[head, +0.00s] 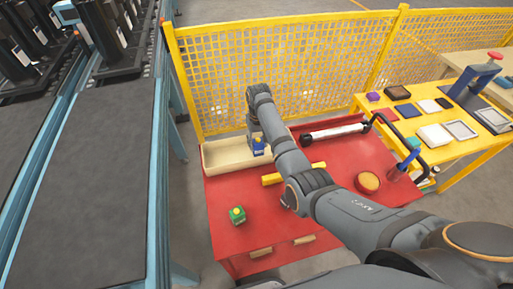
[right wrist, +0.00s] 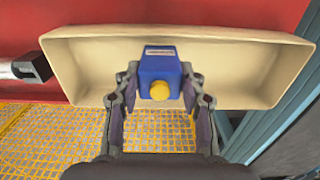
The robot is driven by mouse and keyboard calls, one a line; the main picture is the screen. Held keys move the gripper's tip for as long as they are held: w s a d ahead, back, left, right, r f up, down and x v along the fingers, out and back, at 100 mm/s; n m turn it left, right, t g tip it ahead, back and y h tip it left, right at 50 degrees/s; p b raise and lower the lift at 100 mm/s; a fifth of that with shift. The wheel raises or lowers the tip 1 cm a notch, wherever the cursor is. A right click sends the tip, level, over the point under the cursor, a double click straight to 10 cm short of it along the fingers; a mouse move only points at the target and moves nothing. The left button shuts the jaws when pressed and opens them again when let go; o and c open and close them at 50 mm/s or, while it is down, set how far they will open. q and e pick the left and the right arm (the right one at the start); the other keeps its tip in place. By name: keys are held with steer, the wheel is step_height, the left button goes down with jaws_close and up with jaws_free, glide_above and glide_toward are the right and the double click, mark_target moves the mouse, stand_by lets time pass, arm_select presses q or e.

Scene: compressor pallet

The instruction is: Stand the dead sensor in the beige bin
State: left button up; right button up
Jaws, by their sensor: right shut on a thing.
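The dead sensor is a small blue block (head: 258,142) with a yellow round cap, and it also shows in the right wrist view (right wrist: 160,67). My right gripper (right wrist: 158,85) is shut on its sides. The beige bin (head: 222,156) is a long shallow tray at the back left of the red table; its wall shows in the right wrist view (right wrist: 85,90). The sensor is over or inside the bin, towards its right end in the head view. I cannot tell whether it touches the floor of the bin. My left gripper is out of view.
A yellow mesh fence (head: 270,60) stands behind, a conveyor (head: 85,170) at left.

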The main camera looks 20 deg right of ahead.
mark_target(258, 147)
step_height(258, 147, down, 3)
steer(key=shift+s+r, duration=0.1)
steer(key=shift+r, duration=0.05)
steer(key=shift+f, duration=0.5)
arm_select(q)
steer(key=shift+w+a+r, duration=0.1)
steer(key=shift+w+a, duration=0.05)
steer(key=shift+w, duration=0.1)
arm_select(e)
steer(key=shift+f, duration=0.15)
steer(key=o, duration=1.2)
steer(key=shift+o, duration=0.2)
steer(key=shift+r, duration=0.35)
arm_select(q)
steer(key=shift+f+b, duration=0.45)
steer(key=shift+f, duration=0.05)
arm_select(e)
step_height(258, 147, up, 12)
steer(key=shift+f, duration=0.2)
